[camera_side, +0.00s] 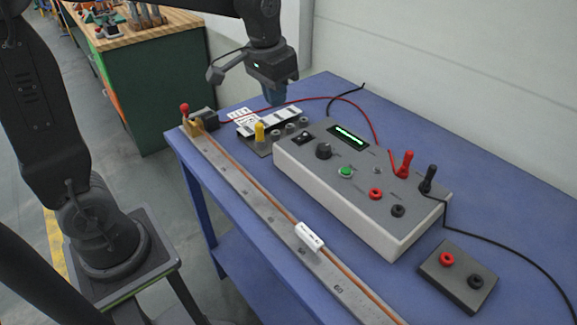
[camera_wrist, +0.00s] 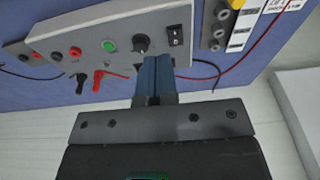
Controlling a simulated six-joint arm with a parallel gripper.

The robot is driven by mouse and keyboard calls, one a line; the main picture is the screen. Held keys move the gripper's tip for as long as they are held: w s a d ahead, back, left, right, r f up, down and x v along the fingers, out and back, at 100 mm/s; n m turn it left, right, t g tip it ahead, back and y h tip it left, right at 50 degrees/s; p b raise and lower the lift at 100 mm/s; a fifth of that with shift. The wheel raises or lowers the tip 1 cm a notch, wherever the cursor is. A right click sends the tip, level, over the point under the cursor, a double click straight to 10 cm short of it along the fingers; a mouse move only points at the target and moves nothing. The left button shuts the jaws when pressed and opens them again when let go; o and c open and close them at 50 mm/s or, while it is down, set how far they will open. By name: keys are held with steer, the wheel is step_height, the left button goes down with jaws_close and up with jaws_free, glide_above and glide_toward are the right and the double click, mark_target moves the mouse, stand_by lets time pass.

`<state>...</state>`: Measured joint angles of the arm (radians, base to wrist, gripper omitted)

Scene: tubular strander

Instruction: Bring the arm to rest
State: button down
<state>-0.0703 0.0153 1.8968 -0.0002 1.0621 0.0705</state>
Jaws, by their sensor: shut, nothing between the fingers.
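My gripper (camera_side: 275,95) is above the back left of the blue table in the side view, over the area behind the small connector block. Its blue fingers are shut together with nothing between them. The shut fingers also show in the wrist view (camera_wrist: 155,65), in front of the grey instrument box. The fingers look apart from the things on the table. My arm comes in from the top of the side view.
A grey instrument box (camera_side: 345,225) with a green display and knobs stands mid-table. A connector block (camera_side: 262,142) with a yellow plug is beside it. A long metal rail (camera_side: 235,185) carries a copper rod and white tag. Red and black leads cross the blue table (camera_side: 500,220).

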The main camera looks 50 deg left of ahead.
steer(key=s+d+t, duration=0.2)
steer(key=s+t, duration=0.1)
steer(key=s, duration=1.4)
steer(key=shift+d+r+t, duration=0.15)
steer(key=shift+d+t, duration=0.15)
steer(key=shift+d, duration=0.05)
steer(key=c, duration=1.8)
jaws_free()
steer(key=shift+c, duration=0.2)
